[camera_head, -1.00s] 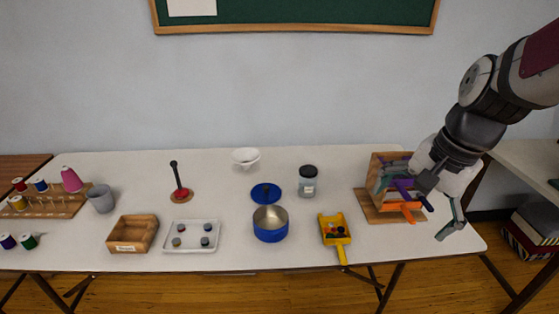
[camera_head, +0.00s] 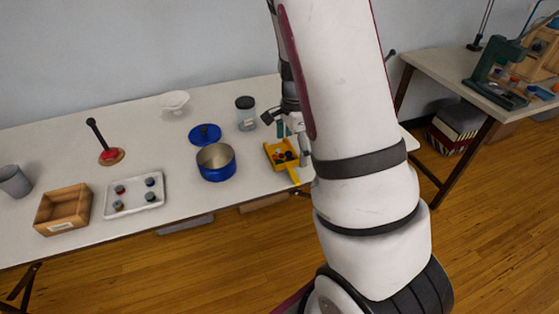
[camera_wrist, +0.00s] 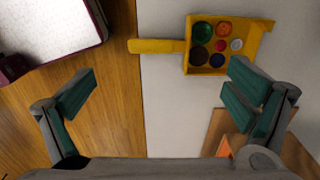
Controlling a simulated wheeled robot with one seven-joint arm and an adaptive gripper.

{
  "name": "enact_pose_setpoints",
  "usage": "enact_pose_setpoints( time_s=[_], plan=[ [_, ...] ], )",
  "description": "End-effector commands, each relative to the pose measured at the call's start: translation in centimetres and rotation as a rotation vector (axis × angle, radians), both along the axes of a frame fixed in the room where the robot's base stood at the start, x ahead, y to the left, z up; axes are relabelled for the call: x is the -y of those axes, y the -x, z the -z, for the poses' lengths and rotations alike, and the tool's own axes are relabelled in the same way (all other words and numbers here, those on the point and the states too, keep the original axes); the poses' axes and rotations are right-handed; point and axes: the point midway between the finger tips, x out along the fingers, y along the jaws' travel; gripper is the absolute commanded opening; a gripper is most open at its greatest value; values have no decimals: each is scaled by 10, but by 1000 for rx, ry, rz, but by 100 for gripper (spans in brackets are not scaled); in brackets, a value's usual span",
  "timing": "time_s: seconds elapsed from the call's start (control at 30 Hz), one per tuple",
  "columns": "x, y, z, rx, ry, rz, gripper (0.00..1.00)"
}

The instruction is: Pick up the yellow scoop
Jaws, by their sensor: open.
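The yellow scoop (camera_head: 269,150) lies near the front edge of the white table, right of the blue pot, with its handle pointing to the front. In the wrist view the scoop (camera_wrist: 188,71) is at the upper middle, its handle reaching left past the table edge over the floor. Several coloured round pieces (camera_wrist: 221,46) lie in its pan. My gripper (camera_wrist: 165,87) is open and empty, its two teal-padded fingers wide apart. In that picture the handle lies above the gap between them. In the head view my arm hides part of the gripper.
A blue pot (camera_head: 216,170), its blue lid (camera_head: 204,135) and a dark-lidded jar (camera_head: 246,118) stand left of the scoop. A wooden board (camera_wrist: 222,130) with something orange is near the right finger. A wooden box (camera_head: 62,215) and white tray (camera_head: 134,182) stand farther left.

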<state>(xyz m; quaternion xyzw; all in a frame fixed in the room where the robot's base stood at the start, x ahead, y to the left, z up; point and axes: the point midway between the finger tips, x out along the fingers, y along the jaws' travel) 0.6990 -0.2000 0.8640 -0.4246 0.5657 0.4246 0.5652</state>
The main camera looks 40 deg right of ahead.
Motion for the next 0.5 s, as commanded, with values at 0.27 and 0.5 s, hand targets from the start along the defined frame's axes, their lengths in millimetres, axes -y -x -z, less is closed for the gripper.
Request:
enact_pose_setpoints(
  time_s=[0.27,0.5],
  plan=[
    [0,0,36,-1,0,-1,98],
    [1,3,59,-4,-2,-1,98]
  ],
)
